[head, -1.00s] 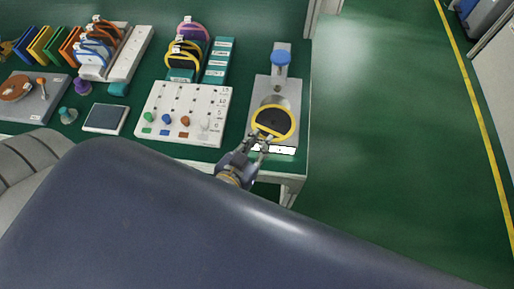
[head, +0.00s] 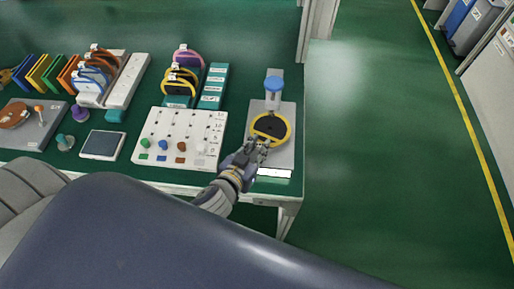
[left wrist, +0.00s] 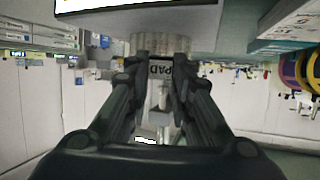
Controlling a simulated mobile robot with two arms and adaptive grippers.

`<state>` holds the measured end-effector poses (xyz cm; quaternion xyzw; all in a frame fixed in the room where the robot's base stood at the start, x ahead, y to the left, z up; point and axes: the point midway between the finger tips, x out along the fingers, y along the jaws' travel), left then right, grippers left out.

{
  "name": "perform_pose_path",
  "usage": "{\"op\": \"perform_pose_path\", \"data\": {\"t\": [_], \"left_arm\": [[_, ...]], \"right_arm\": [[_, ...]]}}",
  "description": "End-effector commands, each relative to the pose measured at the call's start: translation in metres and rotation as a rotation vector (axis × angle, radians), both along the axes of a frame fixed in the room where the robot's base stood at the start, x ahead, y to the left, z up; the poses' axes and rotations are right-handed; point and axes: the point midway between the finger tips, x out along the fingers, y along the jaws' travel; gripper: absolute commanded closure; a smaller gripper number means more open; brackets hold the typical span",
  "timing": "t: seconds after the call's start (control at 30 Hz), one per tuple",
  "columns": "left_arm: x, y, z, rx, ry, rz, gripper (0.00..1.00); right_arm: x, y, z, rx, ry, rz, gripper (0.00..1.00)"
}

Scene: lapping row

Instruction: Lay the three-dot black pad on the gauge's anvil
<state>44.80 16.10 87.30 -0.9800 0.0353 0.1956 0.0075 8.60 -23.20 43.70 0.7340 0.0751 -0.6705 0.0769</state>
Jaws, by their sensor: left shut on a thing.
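The black pad (head: 270,126) has a yellow rim and shows in the head view above the gauge's grey base, just in front of the blue-topped column. Its dots are too small to make out. My left gripper (head: 259,145) is shut on its near edge. My right gripper is out of view.
A white board with coloured pegs (head: 190,125) lies left of the gauge. Behind it a teal rack holds ringed pads (head: 182,82) beside a labelled teal strip (head: 214,86). A small grey-topped plate (head: 102,144) lies further left. Green floor (head: 370,160) is clear to the right.

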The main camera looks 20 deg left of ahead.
Motion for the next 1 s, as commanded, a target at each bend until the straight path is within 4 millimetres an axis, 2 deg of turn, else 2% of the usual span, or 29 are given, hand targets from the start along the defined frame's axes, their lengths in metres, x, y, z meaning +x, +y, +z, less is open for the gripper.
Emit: {"op": "perform_pose_path", "data": {"t": [0.23,0.27,0.3,0.37,0.77,0.87,1.0], "left_arm": [[0.0,0.0,0.0,0.0,-0.001,0.0,1.0],[0.0,0.0,0.0,0.0,-0.001,0.0,0.77],[0.0,0.0,0.0,0.0,-0.001,-0.001,0.68],[0.0,0.0,0.0,0.0,0.0,-0.001,0.55],[-0.004,0.0,0.0,-0.001,0.002,-0.001,0.55],[-0.011,0.0,0.003,-0.003,0.002,0.0,0.55],[-0.031,0.002,0.011,-0.003,0.003,0.0,0.55]], "right_arm": [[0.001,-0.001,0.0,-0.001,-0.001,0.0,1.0],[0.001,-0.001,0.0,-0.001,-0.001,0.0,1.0],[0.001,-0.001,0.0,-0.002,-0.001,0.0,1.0],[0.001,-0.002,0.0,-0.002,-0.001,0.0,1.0],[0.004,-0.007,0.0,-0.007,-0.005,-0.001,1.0],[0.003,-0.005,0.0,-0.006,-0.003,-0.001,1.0],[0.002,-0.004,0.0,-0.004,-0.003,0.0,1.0]]}}
